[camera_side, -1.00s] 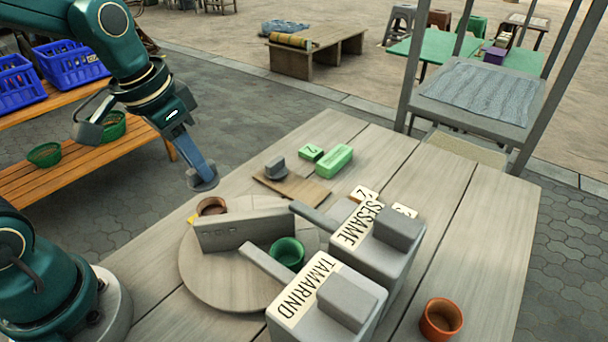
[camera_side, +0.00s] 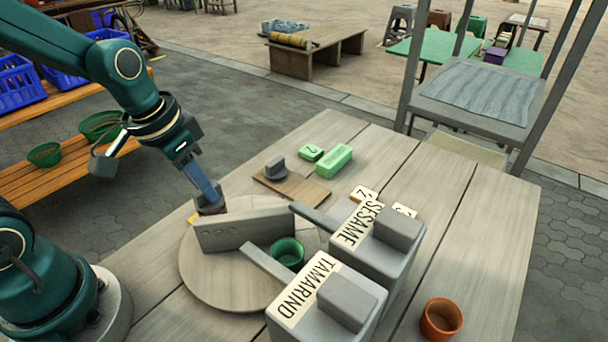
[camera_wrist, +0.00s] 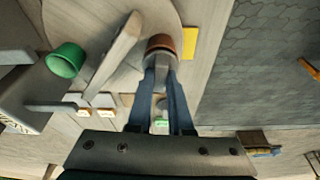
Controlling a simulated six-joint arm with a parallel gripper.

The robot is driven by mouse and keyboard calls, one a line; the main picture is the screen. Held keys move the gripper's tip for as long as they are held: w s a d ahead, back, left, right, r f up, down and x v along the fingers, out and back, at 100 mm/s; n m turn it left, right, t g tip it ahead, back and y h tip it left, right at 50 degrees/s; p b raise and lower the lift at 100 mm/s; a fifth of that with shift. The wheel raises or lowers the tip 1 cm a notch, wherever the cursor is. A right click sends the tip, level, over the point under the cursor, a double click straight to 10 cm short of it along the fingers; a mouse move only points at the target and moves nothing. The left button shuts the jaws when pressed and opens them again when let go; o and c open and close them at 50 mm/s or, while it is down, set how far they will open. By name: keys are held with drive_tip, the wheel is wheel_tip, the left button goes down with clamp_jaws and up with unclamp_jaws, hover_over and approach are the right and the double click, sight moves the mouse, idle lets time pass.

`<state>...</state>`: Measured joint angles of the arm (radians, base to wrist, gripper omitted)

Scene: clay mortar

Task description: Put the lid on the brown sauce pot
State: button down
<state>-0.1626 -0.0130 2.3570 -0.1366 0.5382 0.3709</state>
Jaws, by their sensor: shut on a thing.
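My gripper (camera_side: 205,194) points down over the brown sauce pot (camera_side: 213,211), behind the grey upright divider on the round board. It is shut on the grey lid, whose dark edge shows at the top of the pot in the side view. In the wrist view my gripper (camera_wrist: 160,72) is shut on the lid's knob, and the grey lid (camera_wrist: 159,55) is at the mouth of the brown pot (camera_wrist: 161,41). Whether the lid is fully seated or just above the rim, I cannot tell. A green pot (camera_side: 287,252) stands open in front of the divider.
The divider (camera_side: 245,231) stands close to the brown pot on the round board (camera_side: 225,285). A second grey lid (camera_side: 276,168) lies on a wooden board behind. Sesame (camera_side: 385,240) and tamarind (camera_side: 330,300) boxes stand right, with an orange pot (camera_side: 441,319) farther right.

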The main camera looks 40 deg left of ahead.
drive_tip(key=shift+f, duration=0.45)
idle(0.9)
drive_tip(key=c, duration=0.8)
unclamp_jaws()
drive_tip(key=shift+o, duration=0.2)
drive_tip(key=o, duration=0.5)
drive_tip(key=shift+r, duration=3.5)
drive_tip(key=shift+r, duration=0.1)
